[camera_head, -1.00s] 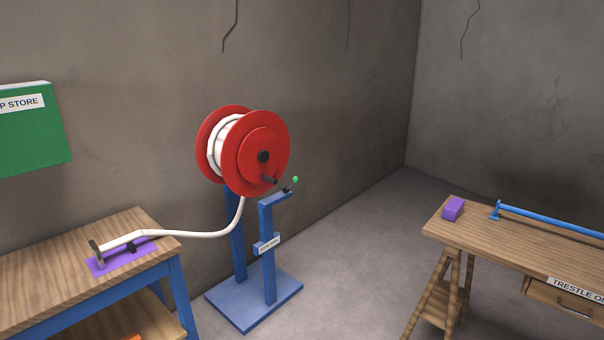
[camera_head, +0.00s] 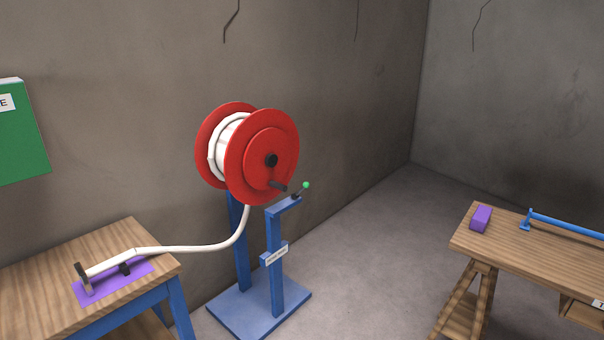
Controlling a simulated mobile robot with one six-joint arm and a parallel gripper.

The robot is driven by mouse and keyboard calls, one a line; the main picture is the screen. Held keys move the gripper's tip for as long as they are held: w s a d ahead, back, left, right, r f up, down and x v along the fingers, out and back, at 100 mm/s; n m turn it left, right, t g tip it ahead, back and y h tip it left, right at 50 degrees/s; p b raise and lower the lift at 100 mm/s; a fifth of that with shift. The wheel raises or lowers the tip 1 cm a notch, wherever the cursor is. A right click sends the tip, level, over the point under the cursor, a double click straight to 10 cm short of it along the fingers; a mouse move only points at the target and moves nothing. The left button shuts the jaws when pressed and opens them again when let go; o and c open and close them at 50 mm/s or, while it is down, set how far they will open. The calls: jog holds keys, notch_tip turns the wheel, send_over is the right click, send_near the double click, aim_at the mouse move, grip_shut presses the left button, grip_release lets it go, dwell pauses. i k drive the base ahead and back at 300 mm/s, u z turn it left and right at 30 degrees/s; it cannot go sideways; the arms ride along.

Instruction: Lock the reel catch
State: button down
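A red hose reel (camera_head: 270,150) with white hose wound on it stands on a blue stand (camera_head: 275,262) near the wall. The lever tilts up to the right. Whether it touches the reel is too small to tell. My gripper is not in view.
The hose (camera_head: 195,248) runs from the reel to a purple mat on a wooden table (camera_head: 60,255) at the left. A trestle table (camera_head: 530,262) at the right holds a purple block (camera_head: 481,217) and a blue bar (camera_head: 565,222). Floor between stand and trestle is clear.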

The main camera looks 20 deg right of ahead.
aim_at(306, 184)
jog(key=u, duration=0.2)
jog(key=i, duration=1.05)
jog(key=u, duration=0.35)
